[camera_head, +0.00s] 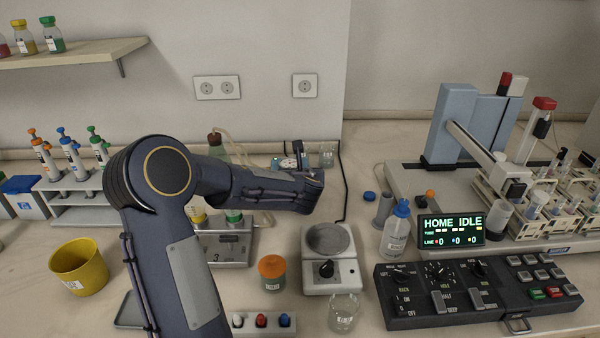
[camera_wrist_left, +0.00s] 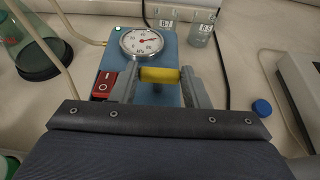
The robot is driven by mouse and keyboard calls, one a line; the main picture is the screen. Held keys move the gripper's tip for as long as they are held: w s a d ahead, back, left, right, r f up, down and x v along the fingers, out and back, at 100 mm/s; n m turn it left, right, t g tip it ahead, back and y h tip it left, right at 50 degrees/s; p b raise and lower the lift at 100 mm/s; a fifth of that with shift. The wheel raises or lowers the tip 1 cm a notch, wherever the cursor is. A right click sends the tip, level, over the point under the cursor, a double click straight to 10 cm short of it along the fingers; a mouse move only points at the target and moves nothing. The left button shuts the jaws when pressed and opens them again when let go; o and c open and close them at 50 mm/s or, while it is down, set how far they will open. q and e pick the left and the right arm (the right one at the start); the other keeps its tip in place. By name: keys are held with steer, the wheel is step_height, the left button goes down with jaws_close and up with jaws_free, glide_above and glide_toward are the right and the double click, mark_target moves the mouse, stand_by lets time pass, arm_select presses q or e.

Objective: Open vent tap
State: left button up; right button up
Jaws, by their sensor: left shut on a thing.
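The vent tap shows as a short yellow bar (camera_wrist_left: 160,75) in the left wrist view. It lies crosswise over a blue unit (camera_wrist_left: 166,52) with a round gauge (camera_wrist_left: 142,42) and a red switch (camera_wrist_left: 104,82). My left gripper (camera_wrist_left: 160,78) is shut on the yellow tap, with one grey finger at each end. In the head view my left gripper (camera_head: 318,180) reaches the unit (camera_head: 289,161) at the back of the bench. The arm hides part of the unit and the tap there. My right gripper is not in view.
A dark-based flask (camera_wrist_left: 45,58) with tubing stands left of the unit. Small glass beakers (camera_head: 327,153) stand behind it. A balance-like device (camera_head: 330,262), an orange-capped jar (camera_head: 272,272) and a glass beaker (camera_head: 343,312) stand in front. A blue cap (camera_wrist_left: 262,107) lies on the right.

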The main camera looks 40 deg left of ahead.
arm_select(q)
steer(key=shift+d, duration=0.1)
steer(key=shift+w+d+n+g+y+b, duration=0.15)
steer(key=shift+n+g+y+b, duration=0.2)
steer(key=shift+n+g+y, duration=0.3)
steer(key=shift+w+d+n+g+y, duration=0.1)
steer(key=shift+w+n+g+y, duration=0.05)
steer(key=shift+n+g+y, duration=0.6)
steer(key=n+g, duration=0.1)
steer(key=n+g+y, duration=0.1)
steer(key=shift+w+d+r+n+g, duration=0.1)
steer(key=shift+w+n+g, duration=0.1)
steer(key=shift+n+g, duration=0.15)
steer(key=shift+w+r+n+g+y+p, duration=0.15)
steer(key=shift+n+g+y+p, duration=0.25)
steer(key=shift+n+g+p, duration=0.6)
steer(key=n+g+p, duration=0.2)
steer(key=g+p, duration=0.1)
steer(key=w+n+g+p, duration=0.1)
steer(key=n+g+p, duration=0.2)
steer(key=shift+n+g, duration=0.25)
steer(key=shift+w+a+f+n+g+h+p, duration=0.1)
steer(key=shift+f+n+g+h+p, duration=0.05)
steer(key=shift+n+g+h+p, duration=0.6)
steer(key=shift+w+a+f+n+g+h+p, duration=0.1)
steer(key=shift+n+g+h+p, duration=0.15)
steer(key=shift+n+g+p, duration=0.5)
steer(key=shift+n+g, duration=0.3)
